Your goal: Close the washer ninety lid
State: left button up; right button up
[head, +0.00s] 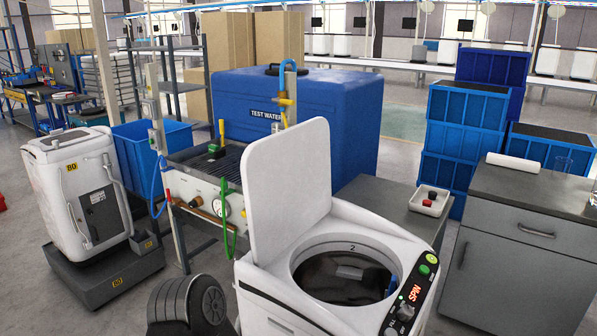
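A white top-loading washer (262,299) stands close in front, with a panel that reads SPIN in red. Its lid (291,185) stands open, nearly upright, at the left side of the tub. The round tub opening (345,270) is uncovered and dark inside, with a small grey patch in it. No 90 label shows on this washer. A second white washer (78,195), with a yellow label that seems to read 80, stands at the left on a dark base; its top looks shut. Neither of my grippers shows; a dark rounded part at the bottom left seems to be my arm.
A bench with hoses and a gauge (205,190) stands behind the lid, before a blue TEST WATER tank (335,110). A grey cabinet (520,240) is at the right. A white tray (430,201) sits on a grey surface behind the washer. Blue crates (455,135) stand behind.

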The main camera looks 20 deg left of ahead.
aim_at(285, 174)
jog(key=i+j+z, duration=0.2)
jog(key=j+z, duration=0.15)
jog(key=j, duration=0.7)
jog(key=j+z, duration=0.35)
jog(key=j, duration=0.75)
jog(key=j+z, duration=0.35)
jog(key=j, duration=0.75)
